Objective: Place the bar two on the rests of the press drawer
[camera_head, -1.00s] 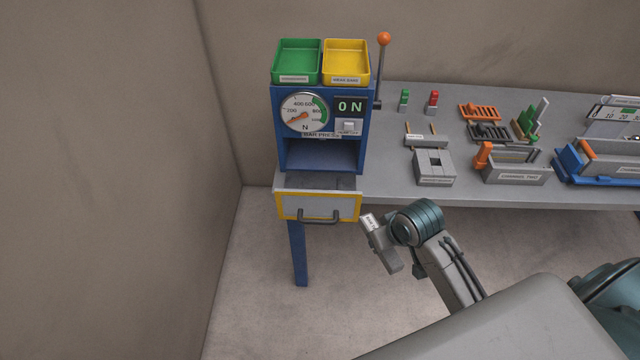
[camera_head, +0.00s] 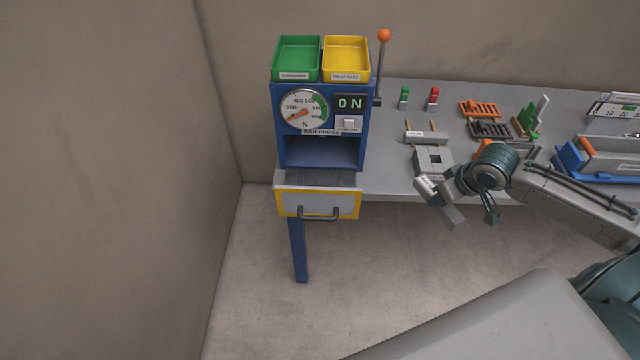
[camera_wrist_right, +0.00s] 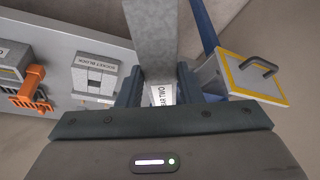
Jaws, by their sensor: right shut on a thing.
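My right gripper (camera_head: 441,190) is shut on bar two, a grey bar (camera_head: 427,185) with a white label, held in the air in front of the bench's front edge. In the right wrist view the bar (camera_wrist_right: 150,42) runs away from between the fingers (camera_wrist_right: 158,88), its "BAR TWO" label partly showing. The press drawer (camera_head: 318,204), with a yellow-edged front and dark handle, is pulled out below the blue bar press (camera_head: 318,125), left of the gripper. It also shows in the right wrist view (camera_wrist_right: 262,85). Its rests cannot be made out. My left gripper is not in view.
The socket block (camera_head: 431,160) stands on the grey bench (camera_head: 390,184) behind the gripper. Orange and dark racks (camera_head: 480,110) and blue fixtures stand further right. An orange-knobbed lever (camera_head: 384,36) rises beside the press. A wall bounds the left. Open floor lies in front of the drawer.

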